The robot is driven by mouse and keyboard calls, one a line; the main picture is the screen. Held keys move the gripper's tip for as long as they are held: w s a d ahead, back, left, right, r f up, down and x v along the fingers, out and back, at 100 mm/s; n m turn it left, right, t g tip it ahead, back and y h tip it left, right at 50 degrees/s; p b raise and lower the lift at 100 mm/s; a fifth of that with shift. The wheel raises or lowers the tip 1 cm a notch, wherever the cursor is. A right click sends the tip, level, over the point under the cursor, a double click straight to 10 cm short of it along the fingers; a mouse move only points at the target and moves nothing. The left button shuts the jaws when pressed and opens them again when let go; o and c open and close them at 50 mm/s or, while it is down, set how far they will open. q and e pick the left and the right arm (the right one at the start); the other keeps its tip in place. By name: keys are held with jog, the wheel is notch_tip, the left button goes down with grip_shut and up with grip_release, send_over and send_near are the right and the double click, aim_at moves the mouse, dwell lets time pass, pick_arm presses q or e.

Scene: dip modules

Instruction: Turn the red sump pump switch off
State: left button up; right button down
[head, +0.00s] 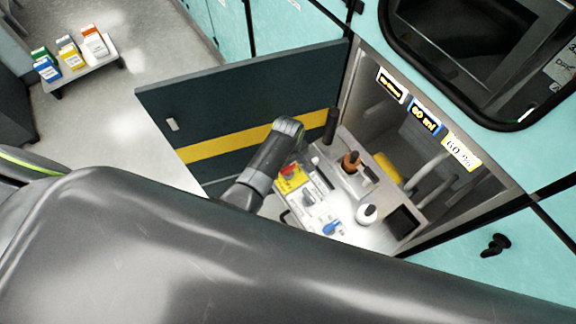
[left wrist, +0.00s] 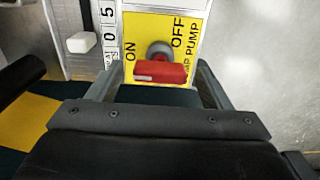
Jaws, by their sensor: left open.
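The red sump pump switch (left wrist: 160,72) sits on a yellow plate (left wrist: 147,27) in the left wrist view. The plate reads ON at its left and OFF at its right, with PUMP beside it. The red handle lies across the picture below a grey round pivot. I cannot tell its exact setting. My left gripper (left wrist: 156,80) is open, one finger on each side of the red handle, with visible gaps. In the head view the red switch (head: 289,172) shows beside my left arm, which hides the fingers. My right gripper is not in view.
A blue switch (head: 332,228) and a white round knob (head: 366,214) share the panel. An orange-brown knob (head: 351,160) stands farther back. An open dark door (head: 235,100) with a yellow stripe stands behind my arm. A low table (head: 92,67) holds coloured boxes at upper left.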

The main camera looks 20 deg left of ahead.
pick_arm(q)
jog(key=shift+c, duration=0.2)
jog(key=c, duration=0.9)
jog(key=shift+c, duration=0.2)
